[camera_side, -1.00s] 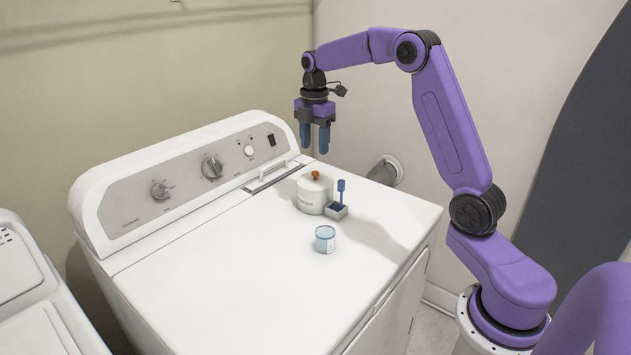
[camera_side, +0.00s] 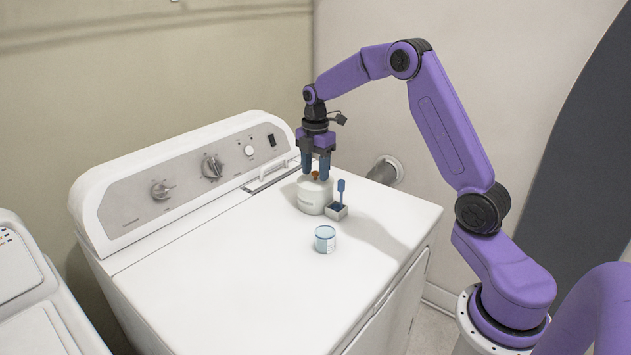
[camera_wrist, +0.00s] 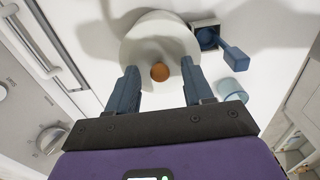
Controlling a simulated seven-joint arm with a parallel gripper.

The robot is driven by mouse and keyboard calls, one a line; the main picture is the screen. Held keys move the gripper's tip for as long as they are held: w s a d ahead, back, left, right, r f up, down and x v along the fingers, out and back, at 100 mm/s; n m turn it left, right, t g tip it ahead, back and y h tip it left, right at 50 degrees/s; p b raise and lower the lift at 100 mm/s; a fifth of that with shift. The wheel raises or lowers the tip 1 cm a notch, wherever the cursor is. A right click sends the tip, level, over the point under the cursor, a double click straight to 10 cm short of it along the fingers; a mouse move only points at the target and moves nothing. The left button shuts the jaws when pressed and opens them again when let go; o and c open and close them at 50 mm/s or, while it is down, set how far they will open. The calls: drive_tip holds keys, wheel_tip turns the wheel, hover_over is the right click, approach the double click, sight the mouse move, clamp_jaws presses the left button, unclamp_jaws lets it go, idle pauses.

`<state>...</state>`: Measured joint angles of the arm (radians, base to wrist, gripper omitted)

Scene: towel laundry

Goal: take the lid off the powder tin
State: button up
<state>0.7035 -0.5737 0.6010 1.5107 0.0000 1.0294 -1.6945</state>
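The powder tin (camera_side: 311,199) is a white round tin standing upright on top of the washing machine. Its pale lid (camera_wrist: 140,40) is on it, with a small orange-brown knob (camera_wrist: 160,72) in the middle. My gripper (camera_side: 315,176) points straight down over the lid. Its two blue fingers are open, one on each side of the knob, with a gap to it on both sides in the wrist view (camera_wrist: 158,78). In the side view the fingertips are about at the knob's height and partly cover the lid.
A small grey box (camera_side: 337,211) with a blue scoop (camera_side: 341,188) stands close to the tin's right. A clear bluish cup (camera_side: 324,239) stands nearer the front. The control panel (camera_side: 200,173) rises behind. The machine's front top (camera_side: 240,280) is clear.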

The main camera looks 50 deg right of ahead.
clamp_jaws()
